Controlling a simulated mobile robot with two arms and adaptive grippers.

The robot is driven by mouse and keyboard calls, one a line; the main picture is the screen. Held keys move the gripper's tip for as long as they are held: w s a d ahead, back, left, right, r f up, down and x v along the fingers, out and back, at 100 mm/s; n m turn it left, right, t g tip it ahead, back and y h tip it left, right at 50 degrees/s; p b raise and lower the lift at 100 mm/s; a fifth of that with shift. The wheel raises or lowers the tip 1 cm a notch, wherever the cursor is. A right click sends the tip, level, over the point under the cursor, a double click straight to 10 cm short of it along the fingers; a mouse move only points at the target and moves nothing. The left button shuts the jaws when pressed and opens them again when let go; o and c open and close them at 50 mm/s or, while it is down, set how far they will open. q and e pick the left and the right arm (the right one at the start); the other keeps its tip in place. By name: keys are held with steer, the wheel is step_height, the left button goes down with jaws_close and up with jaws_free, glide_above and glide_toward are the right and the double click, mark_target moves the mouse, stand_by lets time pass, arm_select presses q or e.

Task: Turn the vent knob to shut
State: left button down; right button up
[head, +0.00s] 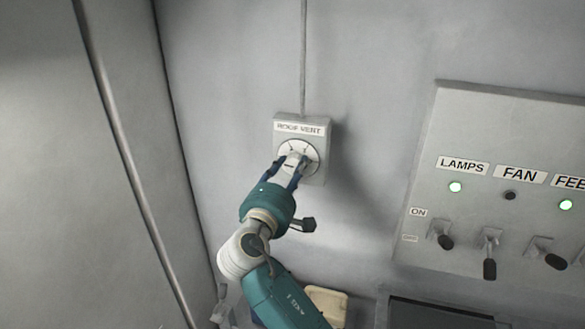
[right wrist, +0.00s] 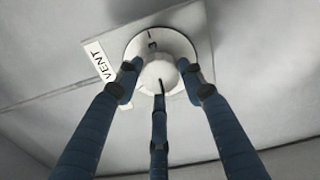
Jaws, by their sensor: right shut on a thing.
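The vent knob (right wrist: 158,76) is a pale round knob on a white dial (head: 312,152). The dial sits on a grey wall box (head: 317,178) labelled ROOF VENT. My right gripper (head: 292,163) reaches up to the dial from below. In the right wrist view its blue fingers (right wrist: 157,82) close around the knob from both sides, with a third finger below. The fingers hide part of the knob, and in the head view they cover most of it. A dark mark shows at the top of the dial in the wrist view. My left gripper is not in view.
A panel (head: 450,130) with LAMPS and FAN labels and several toggle switches is on the wall at right. A conduit (head: 303,60) runs up from the box. A cream object (head: 327,301) lies below, beside my arm. Bare wall surrounds the box.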

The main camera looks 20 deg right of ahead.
steer(key=shift+a+r+n, duration=0.1)
steer(key=shift+a+n, duration=0.1)
steer(key=shift+n, duration=0.3)
steer(key=o, duration=1.1)
steer(key=shift+o, duration=0.2)
steer(key=shift+w+a, duration=0.15)
